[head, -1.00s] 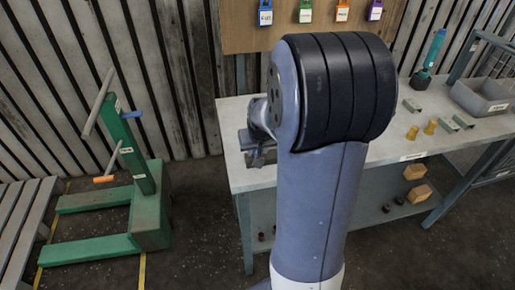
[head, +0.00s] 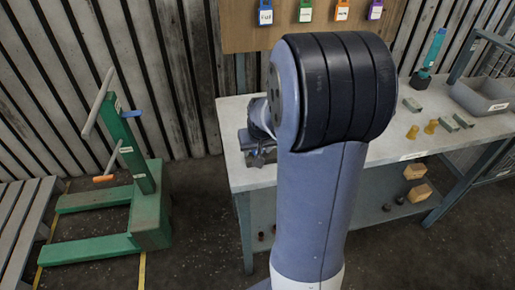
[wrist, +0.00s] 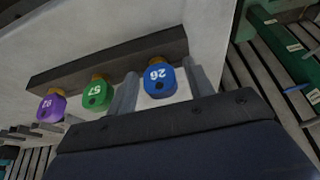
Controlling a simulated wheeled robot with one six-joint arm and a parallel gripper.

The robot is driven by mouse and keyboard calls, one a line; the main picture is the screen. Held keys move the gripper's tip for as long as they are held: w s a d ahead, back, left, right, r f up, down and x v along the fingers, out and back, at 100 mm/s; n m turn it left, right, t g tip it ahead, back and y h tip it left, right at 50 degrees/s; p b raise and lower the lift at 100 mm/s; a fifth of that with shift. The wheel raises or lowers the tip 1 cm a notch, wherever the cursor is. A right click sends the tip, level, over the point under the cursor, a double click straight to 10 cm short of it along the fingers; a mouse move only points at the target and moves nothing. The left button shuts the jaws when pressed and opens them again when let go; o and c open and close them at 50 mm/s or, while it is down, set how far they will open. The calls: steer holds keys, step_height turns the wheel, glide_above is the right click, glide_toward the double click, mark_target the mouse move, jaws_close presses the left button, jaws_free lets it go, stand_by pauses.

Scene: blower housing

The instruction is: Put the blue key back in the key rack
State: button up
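In the wrist view the blue key (wrist: 160,82), with a white number on its round head, is at the dark rack bar (wrist: 110,62). Its brass part meets the bar's edge, like the keys beside it; how deep it sits is hidden. My gripper (wrist: 160,86) is open, with one finger on each side of the blue head and visible gaps between. A green key (wrist: 97,95) and a purple key (wrist: 50,107) stand in the same bar to the left. In the head view my gripper (head: 260,155) is low over the bench's left end, partly hidden by my arm.
The grey bench (head: 235,112) carries small brass pieces (head: 431,127) and a grey bin (head: 483,96) at right. Coloured tags hang on a wooden wall board (head: 240,35). A green stand (head: 150,205) is on the floor at left, with clear floor between it and the bench.

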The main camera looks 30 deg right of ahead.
steer(key=shift+o, duration=0.5)
steer(key=shift+s+r, duration=0.1)
steer(key=shift+r, duration=0.25)
steer(key=v, duration=1)
steer(key=shift+a, duration=0.1)
steer(key=x, duration=1.1)
steer(key=shift+s, duration=0.1)
steer(key=shift+r, duration=0.2)
steer(key=shift+s+r, duration=0.1)
steer(key=shift+r, duration=0.05)
